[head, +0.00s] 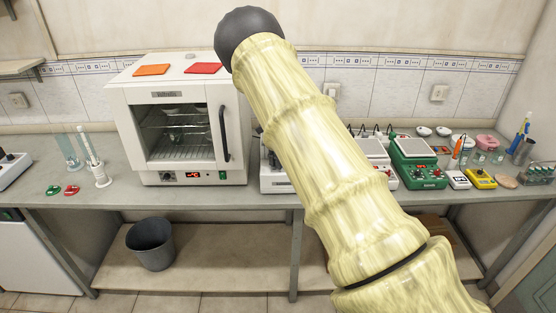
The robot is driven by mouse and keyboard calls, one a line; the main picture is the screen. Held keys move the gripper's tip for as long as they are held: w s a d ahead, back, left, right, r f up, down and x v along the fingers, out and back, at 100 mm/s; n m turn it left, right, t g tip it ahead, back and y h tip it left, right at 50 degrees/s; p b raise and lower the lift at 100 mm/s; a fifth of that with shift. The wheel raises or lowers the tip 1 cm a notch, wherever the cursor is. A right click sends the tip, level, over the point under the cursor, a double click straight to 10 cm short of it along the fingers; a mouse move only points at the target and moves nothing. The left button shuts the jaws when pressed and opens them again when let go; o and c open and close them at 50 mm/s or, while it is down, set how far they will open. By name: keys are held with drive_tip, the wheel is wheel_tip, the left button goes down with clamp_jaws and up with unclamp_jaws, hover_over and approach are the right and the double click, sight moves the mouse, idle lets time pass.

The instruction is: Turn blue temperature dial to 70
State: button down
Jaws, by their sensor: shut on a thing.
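No blue temperature dial can be made out in the head view. My arm crosses the middle of the picture and hides part of the bench behind it. A white device (275,182), just right of the oven, is mostly covered by the arm, so any dial on it is hidden. My gripper does not show, and I cannot see what it touches. The white oven (122,110) has a lit red display and a small dark knob on its lower panel; its glass door is closed.
An orange mat (152,70) and a red mat (203,68) lie on the oven. Right of my arm stand a green device (417,165), a yellow meter (480,178) and a tube rack (540,174). A grey bin (151,245) stands below. Bench space left of the oven is partly free.

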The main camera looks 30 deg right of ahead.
drive_tip(key=c, duration=1.3)
unclamp_jaws()
drive_tip(key=shift+c, duration=0.2)
wheel_tip(320, 180, up, 12)
drive_tip(key=shift+f, duration=0.1)
